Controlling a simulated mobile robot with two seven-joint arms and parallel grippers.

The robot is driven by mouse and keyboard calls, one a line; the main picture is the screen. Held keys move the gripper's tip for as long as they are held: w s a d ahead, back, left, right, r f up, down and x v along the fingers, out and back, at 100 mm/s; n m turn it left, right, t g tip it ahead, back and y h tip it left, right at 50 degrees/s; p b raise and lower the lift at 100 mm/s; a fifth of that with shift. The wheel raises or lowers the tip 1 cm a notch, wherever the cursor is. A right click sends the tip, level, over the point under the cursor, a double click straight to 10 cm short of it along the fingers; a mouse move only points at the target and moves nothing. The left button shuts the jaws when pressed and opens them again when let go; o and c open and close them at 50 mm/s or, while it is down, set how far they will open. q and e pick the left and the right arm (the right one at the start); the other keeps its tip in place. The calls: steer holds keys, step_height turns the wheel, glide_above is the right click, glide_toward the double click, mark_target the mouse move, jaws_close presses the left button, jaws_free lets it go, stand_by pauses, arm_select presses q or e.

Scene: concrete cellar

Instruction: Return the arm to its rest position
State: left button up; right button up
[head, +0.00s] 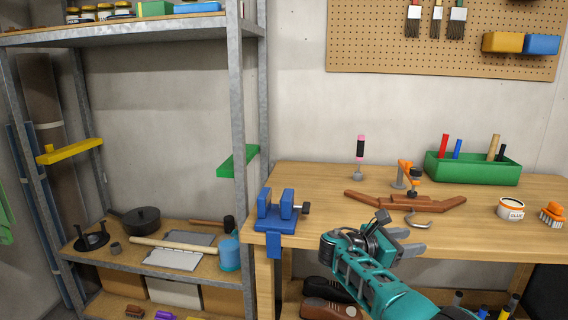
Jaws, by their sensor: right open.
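My right arm comes in from the bottom right, teal in colour. Its gripper (408,241) is open and empty, over the front edge of the wooden workbench (310,178). A curved metal hook-like piece (418,220) lies on the bench just beyond the gripper, apart from it as far as I can see. My left gripper is not in the picture.
A blue vise (282,212) sits at the bench's left front corner. A metal shelf (237,110) rises at left.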

steer(key=s+a+f+m+t+y, duration=0.1)
steer(key=s+a+f+m+y, duration=0.2)
steer(key=f, duration=0.6)
steer(key=s+a+f+m+y, duration=0.1)
steer(key=s+a+f+y, duration=0.25)
steer(key=s+f, duration=0.45)
steer(key=s+a+f+m+t+y, duration=0.15)
steer(key=f+y, duration=0.35)
steer(key=f, duration=0.6)
steer(key=s+a+f+m+y, duration=0.25)
steer(key=s+m, duration=0.25)
steer(key=s, duration=0.5)
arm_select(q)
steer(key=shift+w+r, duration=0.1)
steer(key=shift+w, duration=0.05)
arm_select(e)
steer(key=s+r+m+t+y, duration=0.3)
steer(key=s+r+m, duration=0.4)
steer(key=s, duration=0.3)
steer(key=shift+s+d+r+y, duration=0.2)
steer(key=shift+r+y, duration=0.1)
steer(key=shift+r, duration=0.15)
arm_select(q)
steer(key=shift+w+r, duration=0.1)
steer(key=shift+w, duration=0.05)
arm_select(e)
steer(key=shift+m, duration=0.25)
